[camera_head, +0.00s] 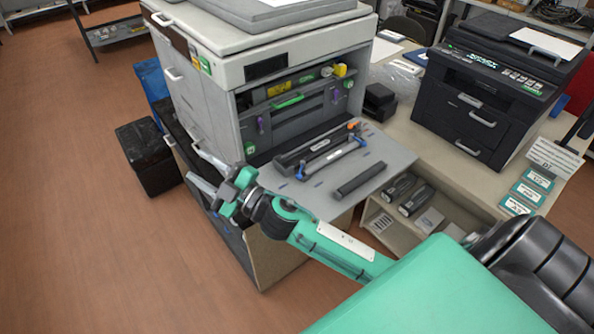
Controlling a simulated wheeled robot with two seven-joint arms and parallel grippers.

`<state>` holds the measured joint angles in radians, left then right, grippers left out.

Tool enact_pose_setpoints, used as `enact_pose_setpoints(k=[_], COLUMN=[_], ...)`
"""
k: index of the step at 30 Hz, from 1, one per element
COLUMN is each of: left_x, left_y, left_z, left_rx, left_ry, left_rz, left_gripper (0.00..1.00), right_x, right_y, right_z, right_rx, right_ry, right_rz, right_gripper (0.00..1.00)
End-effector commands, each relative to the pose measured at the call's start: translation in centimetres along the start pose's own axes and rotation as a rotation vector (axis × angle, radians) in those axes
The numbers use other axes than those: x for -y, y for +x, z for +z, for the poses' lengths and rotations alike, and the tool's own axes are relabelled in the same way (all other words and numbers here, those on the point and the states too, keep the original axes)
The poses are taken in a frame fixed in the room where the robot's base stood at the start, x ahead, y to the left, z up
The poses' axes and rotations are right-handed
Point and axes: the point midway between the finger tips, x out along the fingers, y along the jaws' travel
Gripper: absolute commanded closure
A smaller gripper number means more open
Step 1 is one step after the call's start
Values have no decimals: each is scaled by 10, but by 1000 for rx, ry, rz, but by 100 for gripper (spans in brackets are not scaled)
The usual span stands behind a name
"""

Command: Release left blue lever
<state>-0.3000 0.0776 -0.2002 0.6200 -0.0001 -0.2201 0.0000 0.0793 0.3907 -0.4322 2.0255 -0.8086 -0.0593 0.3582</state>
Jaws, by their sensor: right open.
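The large grey printer (200,70) stands with its front open and a flat grey door (392,158) folded down. A long grey unit (333,157) lies on that door. A left blue lever (301,172) sits at its near-left end, and another blue part (360,140) at its far-right end. My right gripper (236,190) is to the left of the door, near its left edge, apart from the left blue lever. Its teal fingers are open, with nothing seen between them. My left gripper is out of view.
A dark toner bar (360,180) lies on the door. A green handle (288,101) and purple levers (260,123) show inside the printer. A black printer (490,85) stands on the table at right. Cartridges (417,200) lie on a shelf below. Open floor lies left.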

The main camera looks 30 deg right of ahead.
Motion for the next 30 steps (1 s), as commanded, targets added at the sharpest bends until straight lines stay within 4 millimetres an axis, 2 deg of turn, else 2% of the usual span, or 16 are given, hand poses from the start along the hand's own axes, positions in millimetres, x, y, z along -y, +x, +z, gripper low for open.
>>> enact_pose_setpoints(k=[1,3,6,9,12,16,20,23,27,30], left_x=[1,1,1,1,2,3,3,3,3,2], left_y=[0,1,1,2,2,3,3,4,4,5], left_z=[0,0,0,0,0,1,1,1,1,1], left_rx=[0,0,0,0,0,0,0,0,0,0], left_ry=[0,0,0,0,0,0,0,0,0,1], left_rz=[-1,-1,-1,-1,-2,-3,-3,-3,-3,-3], left_gripper=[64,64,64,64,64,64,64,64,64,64], right_x=[0,7,22,40,55,66,56,33,-24,-68], right_y=[11,20,25,22,14,-1,-20,-35,-57,-71], right_z=[-16,-38,-59,-68,-62,-34,11,51,104,128], right_rx=[-101,-240,-416,-562,-672,-747,-737,-665,-470,-306], right_ry=[-64,-148,-272,-399,-527,-689,-839,-937,-1038,-1070], right_rz=[-39,-112,-244,-405,-592,-870,-1174,-1418,-1747,-1929], right_gripper=[59,59,59,59,59,59,59,59,59,59])
